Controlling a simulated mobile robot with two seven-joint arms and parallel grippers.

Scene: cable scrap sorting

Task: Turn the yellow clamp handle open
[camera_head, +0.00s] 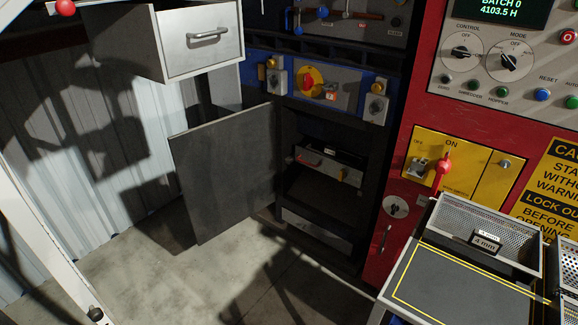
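A dark cabinet (372,190) stands in the middle with its grey door (222,170) swung open to the left. Inside it sits a grey boxy unit (322,164). Neither of my grippers is in view.
Above the cabinet are a red-and-yellow rotary switch (311,79) and an open drawer (207,45). A red control panel (405,135) stands to the right. A perforated tray (500,225) sits on a bench (440,285) at lower right. The concrete floor (190,285) before the cabinet is clear.

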